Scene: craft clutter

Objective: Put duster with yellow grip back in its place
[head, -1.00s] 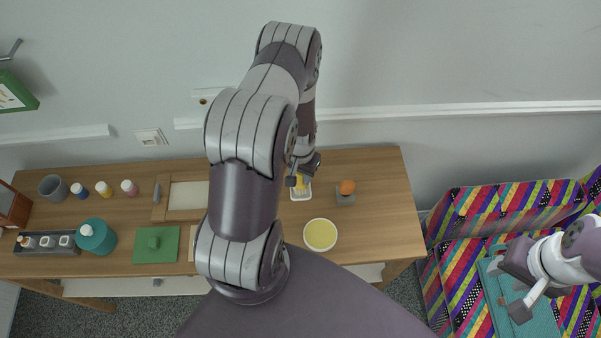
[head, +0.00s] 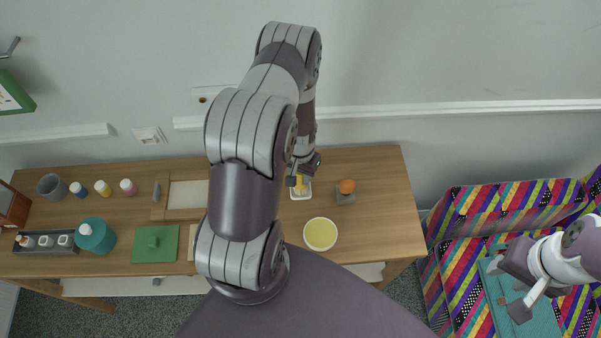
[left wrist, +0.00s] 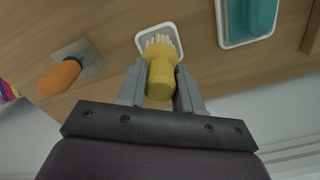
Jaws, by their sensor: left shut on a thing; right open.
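The duster with the yellow grip (left wrist: 161,75) is held in my left gripper (left wrist: 160,83), whose fingers close on both sides of the grip. Its pale bristles (left wrist: 158,41) point into a small white tray (left wrist: 141,45) in the left wrist view. I cannot tell whether the bristles touch the tray's floor. In the head view, my left gripper (head: 303,172) is at the back of the table, with the yellow grip (head: 299,185) over the white tray (head: 301,197). My right gripper (head: 507,288) is open and empty, over the striped seat at the right.
An orange-topped thing (head: 347,186) on a grey base stands just right of the white tray. A yellow-filled round dish (head: 320,234) is in front. A teal thing (left wrist: 262,12) in another white tray is close by. My left arm hides the table's middle.

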